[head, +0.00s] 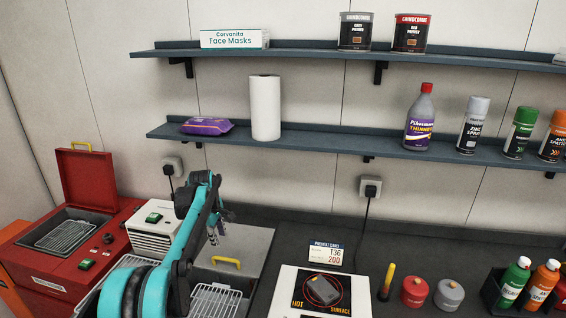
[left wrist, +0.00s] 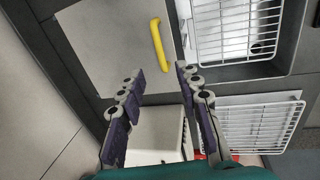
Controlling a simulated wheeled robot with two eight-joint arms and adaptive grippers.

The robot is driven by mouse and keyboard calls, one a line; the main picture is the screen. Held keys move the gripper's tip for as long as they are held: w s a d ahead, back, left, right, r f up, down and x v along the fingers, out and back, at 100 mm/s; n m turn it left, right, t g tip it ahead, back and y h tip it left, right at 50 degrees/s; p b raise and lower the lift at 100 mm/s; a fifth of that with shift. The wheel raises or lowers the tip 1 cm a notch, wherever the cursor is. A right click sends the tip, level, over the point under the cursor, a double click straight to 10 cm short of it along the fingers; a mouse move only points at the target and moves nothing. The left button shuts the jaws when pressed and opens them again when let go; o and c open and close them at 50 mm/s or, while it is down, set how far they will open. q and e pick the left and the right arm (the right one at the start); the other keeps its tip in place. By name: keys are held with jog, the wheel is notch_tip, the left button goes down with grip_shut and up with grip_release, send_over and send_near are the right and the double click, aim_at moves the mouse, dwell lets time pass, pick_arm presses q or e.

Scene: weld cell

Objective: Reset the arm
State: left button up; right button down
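My left arm comes in from the lower left in the head view, and my left gripper (head: 216,236) hangs above the bench, pointing down. In the left wrist view, the left gripper (left wrist: 160,75) has its two fingers apart with nothing between them. Below it lie a grey lid (left wrist: 105,40) with a yellow handle (left wrist: 157,44) and white wire racks (left wrist: 240,30). The yellow handle also shows in the head view (head: 226,261), just below the gripper. My right gripper is in neither view.
A red box with an open lid (head: 85,178) stands at the left, beside a white unit (head: 150,240). A hot plate (head: 318,291), a red pot (head: 414,291) and bottles in a black caddy (head: 490,292) stand at the right. Shelves (head: 300,142) run along the wall.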

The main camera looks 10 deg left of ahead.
pick_arm(q)
jog(key=s+d+r+m+t+b, duration=0.1)
jog(key=s+d+r+m, duration=0.25)
jog(key=s, duration=0.45)
jog(key=s+d+r+m+t+b, duration=0.1)
jog(key=s+d+r+m+b, duration=0.25)
jog(key=s, duration=0.55)
jog(key=s+d+f+m+t, duration=0.1)
jog(key=s+d+f+m, duration=0.1)
jog(key=s, duration=0.4)
jog(key=s+d+f+m+t, duration=0.1)
jog(key=s+d+f+m, duration=0.1)
jog(key=s+f+m, duration=0.2)
jog(key=s+d+f+m+b, duration=0.1)
jog(key=s+f, duration=0.4)
jog(key=s, duration=0.5)
jog(key=d+m, duration=0.1)
jog(key=m, duration=0.1)
jog(key=shift+s+d+f+m+t, duration=0.2)
jog(key=shift+d+f+m+t, duration=0.1)
jog(key=shift+f+t, duration=0.1)
